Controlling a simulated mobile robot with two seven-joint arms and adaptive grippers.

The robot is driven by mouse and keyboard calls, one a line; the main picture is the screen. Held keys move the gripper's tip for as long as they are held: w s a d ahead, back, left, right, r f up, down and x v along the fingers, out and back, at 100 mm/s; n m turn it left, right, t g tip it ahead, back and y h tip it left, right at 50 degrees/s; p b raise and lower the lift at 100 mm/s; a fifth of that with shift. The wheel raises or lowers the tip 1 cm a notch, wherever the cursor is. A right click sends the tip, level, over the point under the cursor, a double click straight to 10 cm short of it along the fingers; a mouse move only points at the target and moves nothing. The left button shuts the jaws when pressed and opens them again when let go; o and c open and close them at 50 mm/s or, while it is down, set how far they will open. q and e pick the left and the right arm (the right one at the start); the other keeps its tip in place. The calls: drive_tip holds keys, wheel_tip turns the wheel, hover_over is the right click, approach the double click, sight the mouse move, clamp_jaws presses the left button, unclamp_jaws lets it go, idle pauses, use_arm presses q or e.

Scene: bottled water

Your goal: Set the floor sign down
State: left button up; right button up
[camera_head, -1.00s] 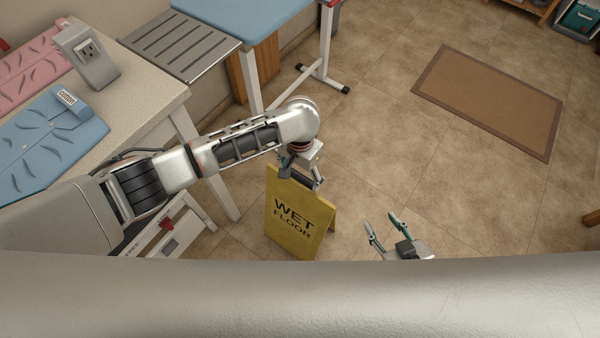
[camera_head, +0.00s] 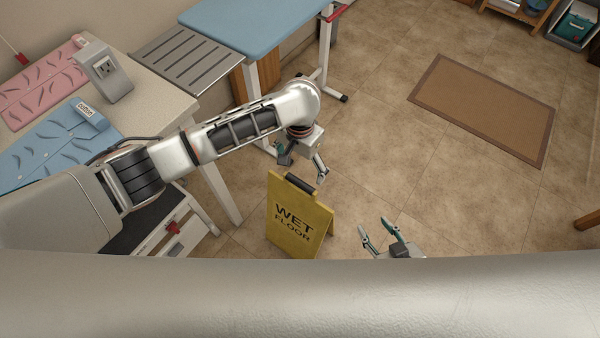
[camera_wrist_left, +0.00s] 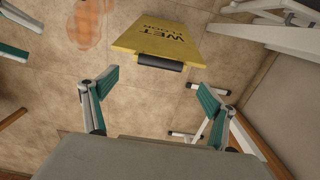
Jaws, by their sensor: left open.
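The yellow floor sign (camera_head: 298,228) with "WET FLOOR" on it stands upright on the tiled floor, with its two panels spread apart at the bottom. Its black handle (camera_head: 300,184) is at the top. My left gripper (camera_head: 304,168) is open and empty just above the handle, apart from it. In the left wrist view the sign (camera_wrist_left: 157,36) and its handle (camera_wrist_left: 159,62) lie beyond the spread fingers (camera_wrist_left: 154,82). My right gripper (camera_head: 378,227) is open and empty, to the right of the sign. The sign's lower edge is partly hidden by my body.
A brown mat (camera_head: 484,108) lies on open floor at the right. A light worktop (camera_head: 160,92) with pink and blue trays stands at the left. A blue-topped table (camera_head: 255,22) is behind, its leg near my left arm.

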use_arm(q)
drive_tip(key=s+d+f+n+t+h, duration=0.2)
drive_tip(key=s+d+f+t+h, duration=0.15)
drive_tip(key=s+d+h, duration=0.35)
drive_tip(key=s+a+t+y, duration=0.2)
drive_tip(key=s+a+t, duration=0.1)
drive_tip(key=a, duration=1)
drive_tip(key=s+a+t+y, duration=0.2)
drive_tip(key=s+a+t, duration=0.2)
drive_tip(key=a, duration=1)
drive_tip(key=shift+s+a+f+n+p, duration=0.2)
drive_tip(key=shift+s+n+p, duration=0.25)
drive_tip(key=shift+s, duration=0.55)
drive_tip(key=shift+d, duration=0.1)
